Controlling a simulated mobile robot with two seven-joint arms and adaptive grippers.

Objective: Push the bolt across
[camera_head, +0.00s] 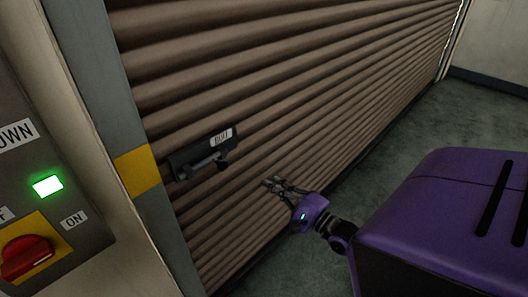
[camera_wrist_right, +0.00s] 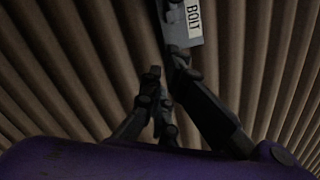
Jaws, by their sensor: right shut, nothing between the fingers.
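The bolt (camera_head: 205,163) is a dark sliding bar with a knob, on a dark plate with a white BOLT label (camera_head: 221,138). It is fixed low on the left edge of the ribbed brown shutter (camera_head: 300,70), beside the yellow patch on the frame. My right gripper (camera_head: 268,183) is shut and empty, right of and a little below the bolt, apart from it in the head view. In the right wrist view the label (camera_wrist_right: 193,18) and part of the plate show at the top, behind the fingers (camera_wrist_right: 165,80). The left gripper is not in view.
A grey control panel (camera_head: 75,190) with a green light (camera_head: 47,186) and a red rotary switch (camera_head: 27,257) is at the left. A grey door frame with a yellow patch (camera_head: 138,171) stands between panel and shutter. Grey floor (camera_head: 420,115) is clear at the right.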

